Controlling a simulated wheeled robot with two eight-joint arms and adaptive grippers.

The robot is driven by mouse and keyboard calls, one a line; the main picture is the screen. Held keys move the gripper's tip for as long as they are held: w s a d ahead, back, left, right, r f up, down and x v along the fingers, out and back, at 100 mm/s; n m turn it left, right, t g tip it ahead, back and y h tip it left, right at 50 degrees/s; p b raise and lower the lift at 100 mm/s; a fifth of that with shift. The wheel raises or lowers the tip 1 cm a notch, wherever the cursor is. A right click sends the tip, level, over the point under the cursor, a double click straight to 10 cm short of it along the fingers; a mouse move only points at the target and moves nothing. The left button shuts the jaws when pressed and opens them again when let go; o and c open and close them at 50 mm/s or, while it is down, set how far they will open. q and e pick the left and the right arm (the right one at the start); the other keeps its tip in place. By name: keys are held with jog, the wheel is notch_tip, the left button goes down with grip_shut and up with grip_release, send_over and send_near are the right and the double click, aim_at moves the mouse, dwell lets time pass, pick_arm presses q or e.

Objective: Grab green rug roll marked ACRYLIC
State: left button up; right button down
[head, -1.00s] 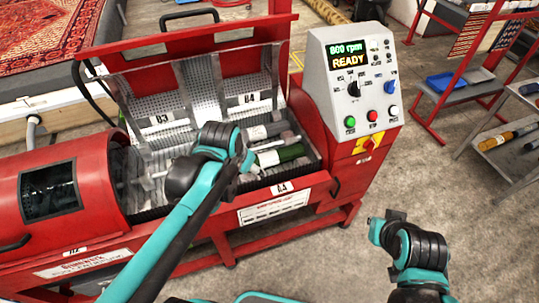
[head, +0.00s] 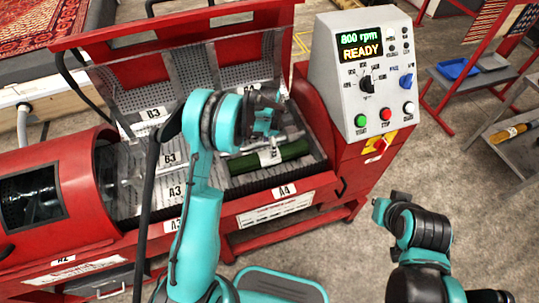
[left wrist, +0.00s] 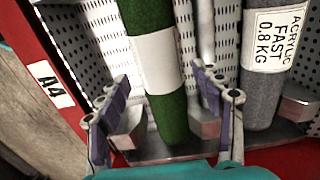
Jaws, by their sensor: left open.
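A green rug roll (head: 272,156) with a white label lies in the red machine's open bay, above the A4 plate. In the left wrist view the green roll (left wrist: 158,75) runs between the two fingers of my left gripper (left wrist: 165,105). The fingers are open, one on each side of it, with gaps showing. Its white band looks blank from here. A grey roll (left wrist: 266,70) beside it, to the right, reads ACRYLIC FAST 0.8 KG. In the head view my left gripper (head: 264,118) is over the bay and partly covers the rolls.
The red machine (head: 330,178) has a raised clear cover and a metal wall beside the green roll. Its control box (head: 366,80) reads 800 rpm READY, just right of the bay. A grey rack (head: 520,150) stands at the far right.

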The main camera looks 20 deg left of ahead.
aim_at(269, 158)
pick_arm(q)
notch_tip(269, 158, down, 2)
jog(key=shift+s+f+b, duration=0.1)
jog(key=shift+b, duration=0.25)
jog(key=f, duration=0.1)
jog(key=f+b, duration=0.1)
jog(key=f, duration=0.1)
jog(key=f+b, duration=0.1)
jog(key=shift+s+f, duration=0.15)
jog(key=shift+s, duration=0.1)
jog(key=shift+f, duration=0.4)
jog(key=shift+r, duration=0.1)
jog(key=shift+c, duration=1)
jog(key=c, duration=1.3)
